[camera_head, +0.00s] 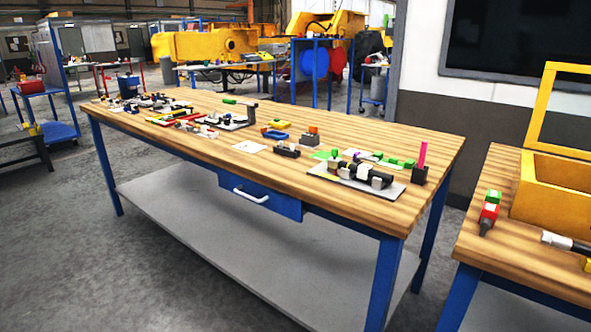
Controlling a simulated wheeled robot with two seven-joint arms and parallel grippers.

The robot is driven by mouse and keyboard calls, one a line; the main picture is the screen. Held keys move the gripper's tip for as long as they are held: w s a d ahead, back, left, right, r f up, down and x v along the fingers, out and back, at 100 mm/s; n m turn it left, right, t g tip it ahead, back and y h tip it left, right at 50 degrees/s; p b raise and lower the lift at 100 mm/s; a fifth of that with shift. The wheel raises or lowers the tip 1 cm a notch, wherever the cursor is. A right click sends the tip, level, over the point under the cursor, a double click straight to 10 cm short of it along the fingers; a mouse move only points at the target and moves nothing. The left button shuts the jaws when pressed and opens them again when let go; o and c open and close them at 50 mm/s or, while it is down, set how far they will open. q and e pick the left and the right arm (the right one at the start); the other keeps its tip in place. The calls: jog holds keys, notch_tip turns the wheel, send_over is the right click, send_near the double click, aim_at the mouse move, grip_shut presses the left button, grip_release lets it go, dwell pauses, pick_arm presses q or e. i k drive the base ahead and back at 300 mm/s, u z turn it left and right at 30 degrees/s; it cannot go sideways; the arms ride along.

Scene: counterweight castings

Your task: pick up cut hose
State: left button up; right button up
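I cannot single out the cut hose with certainty from this distance. Dark cylindrical pieces (378,181) lie on a light plate (395,192) at the right end of the wooden workbench (425,150); one of them may be the hose. A black and white cylindrical item (566,242) lies on the second bench (510,255) at the right edge. Neither of my grippers is in view.
A yellow open box (553,190) sits on the second bench. Open grey floor lies at front left.

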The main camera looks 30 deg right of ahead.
aim_at(364, 172)
jog(key=u, duration=0.1)
jog(key=i, duration=1.1)
jog(key=z, duration=0.2)
